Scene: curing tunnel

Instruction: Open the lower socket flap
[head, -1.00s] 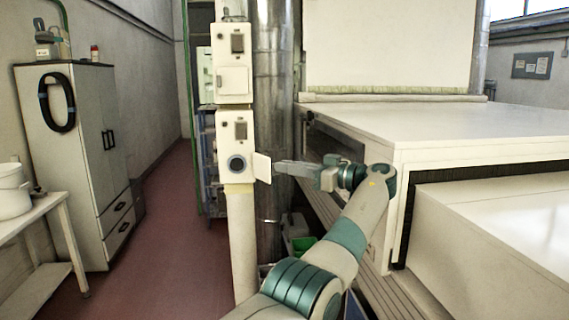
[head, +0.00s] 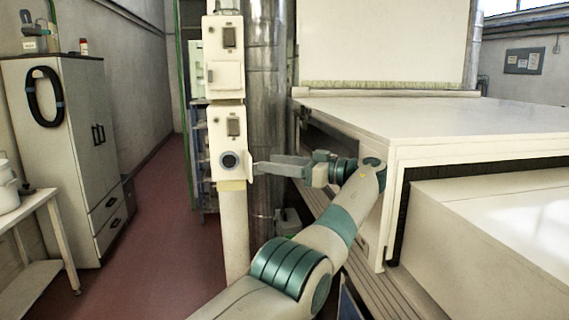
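The lower socket box (head: 231,121) is on a pale post, below the upper box. Its round, blue-ringed socket (head: 229,161) is uncovered. The flap is no longer visible as a broad plate; at most a thin edge shows at the box's right side, by the fingertips. My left gripper (head: 257,167) reaches in from the right, its fingers pointing left and their tips close beside that side. Whether they touch the flap, and whether there is a gap between them, is unclear. My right gripper is out of view.
The upper socket box (head: 224,76) has its flap shut. A metal duct (head: 267,120) stands right behind the post. The large white tunnel housing (head: 440,120) fills the right side. A cabinet (head: 75,140) and white table (head: 30,215) stand left, with clear red floor (head: 165,220) between.

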